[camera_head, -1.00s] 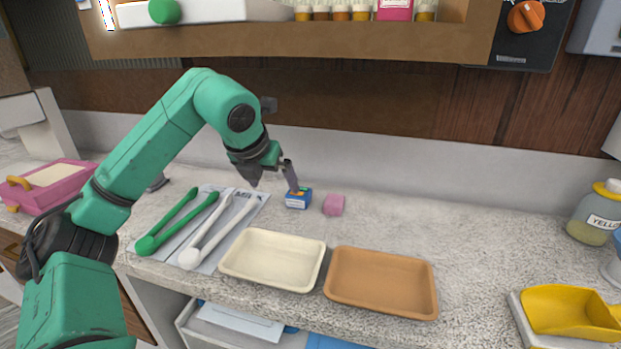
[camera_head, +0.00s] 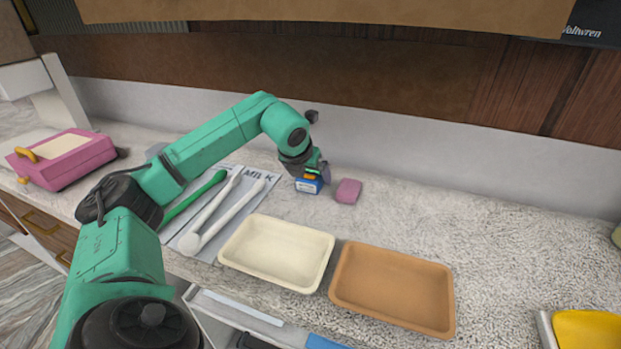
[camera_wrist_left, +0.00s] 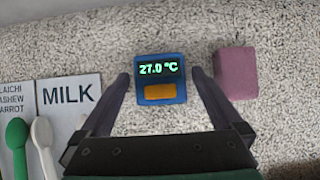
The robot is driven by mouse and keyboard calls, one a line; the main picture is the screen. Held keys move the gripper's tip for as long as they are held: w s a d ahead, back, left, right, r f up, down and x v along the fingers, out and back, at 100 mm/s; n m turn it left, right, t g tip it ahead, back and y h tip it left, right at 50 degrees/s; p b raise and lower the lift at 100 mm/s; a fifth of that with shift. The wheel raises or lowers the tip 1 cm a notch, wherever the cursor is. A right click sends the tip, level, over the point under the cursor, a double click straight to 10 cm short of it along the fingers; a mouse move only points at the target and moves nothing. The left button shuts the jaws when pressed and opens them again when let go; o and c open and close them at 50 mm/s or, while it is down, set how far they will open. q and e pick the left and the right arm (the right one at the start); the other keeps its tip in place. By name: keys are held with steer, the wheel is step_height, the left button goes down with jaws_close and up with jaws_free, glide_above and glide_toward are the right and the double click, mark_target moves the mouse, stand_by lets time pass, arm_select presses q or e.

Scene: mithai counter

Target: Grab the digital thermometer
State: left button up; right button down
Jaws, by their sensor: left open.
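The digital thermometer is a small blue box (camera_head: 308,186) on the counter near the back wall. In the left wrist view the thermometer (camera_wrist_left: 160,80) shows a dark display reading 27.0 °C and an orange patch below it. My left gripper (camera_head: 318,172) is right at the thermometer in the head view and partly covers it. In the left wrist view my open left gripper (camera_wrist_left: 158,84) has one finger on each side of the thermometer, with small gaps beside it. My right gripper is not in view.
A pink block (camera_head: 348,191) sits just right of the thermometer. A cream tray (camera_head: 232,262) and a brown tray (camera_head: 447,290) stand in front. The counter to the right is mostly clear.

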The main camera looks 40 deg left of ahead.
arm_select(q)
steer(key=shift+x, duration=0.8)
steer(key=shift+r, duration=0.1)
steer(key=c, duration=1.3)
